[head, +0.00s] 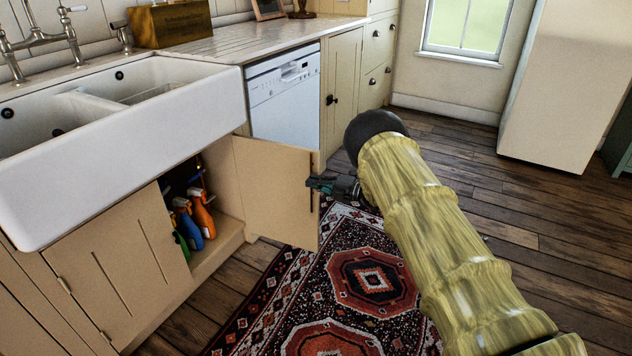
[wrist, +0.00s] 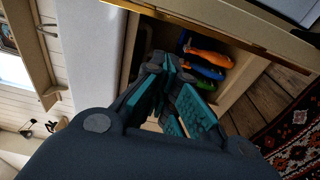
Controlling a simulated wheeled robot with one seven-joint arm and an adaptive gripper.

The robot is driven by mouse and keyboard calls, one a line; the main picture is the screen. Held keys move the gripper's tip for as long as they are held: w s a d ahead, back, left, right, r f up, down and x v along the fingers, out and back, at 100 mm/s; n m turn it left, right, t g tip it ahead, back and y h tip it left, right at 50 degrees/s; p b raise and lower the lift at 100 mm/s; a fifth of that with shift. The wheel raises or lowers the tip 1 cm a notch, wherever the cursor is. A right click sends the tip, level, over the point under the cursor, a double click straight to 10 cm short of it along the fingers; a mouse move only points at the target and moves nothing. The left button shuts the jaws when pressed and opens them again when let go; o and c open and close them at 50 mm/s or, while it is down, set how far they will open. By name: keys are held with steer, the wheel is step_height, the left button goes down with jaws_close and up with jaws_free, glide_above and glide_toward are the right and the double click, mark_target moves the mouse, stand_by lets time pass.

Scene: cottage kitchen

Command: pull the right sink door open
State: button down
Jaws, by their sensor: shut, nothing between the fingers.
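The right sink door (head: 275,190) is a cream panel under the white sink. In the head view it stands swung well out from the cabinet, with the cupboard behind it showing. My gripper (head: 318,184) is at the free edge of the door, near its top. I cannot tell whether it touches the door. In the wrist view my gripper (wrist: 168,85) has its dark and teal fingers shut, with nothing between them. The open cupboard (wrist: 240,75) shows beyond the fingers there. The door's handle is not clearly visible.
Spray bottles (head: 200,215) stand inside the cupboard. The left sink door (head: 125,255) is shut. A white dishwasher (head: 285,95) is right of the sink. A patterned rug (head: 350,285) covers the floor in front. Bare wood floor (head: 490,190) lies to the right.

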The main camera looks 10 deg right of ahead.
steer(key=p+v, duration=0.3)
steer(key=v, duration=0.6)
steer(key=s+d+f+m+h, duration=0.1)
steer(key=s+f+m+h, duration=1)
steer(key=s+f+m, duration=0.8)
steer(key=s+a+f+m+g+h, duration=0.2)
steer(key=s+f+m+g, duration=0.1)
steer(key=s, duration=1.1)
steer(key=s+a+f+m+g+h, duration=0.1)
steer(key=s+a+f+m+g, duration=0.2)
steer(key=s, duration=1.2)
steer(key=s+a+r+m+g, duration=0.25)
steer(key=s+m+g, duration=0.2)
steer(key=s, duration=1.25)
step_height(320, 180, up, 24)
steer(key=p, duration=2.3)
steer(key=shift+w+d+h+p, duration=0.15)
steer(key=shift+w+h+p, duration=0.15)
steer(key=shift+d, duration=0.1)
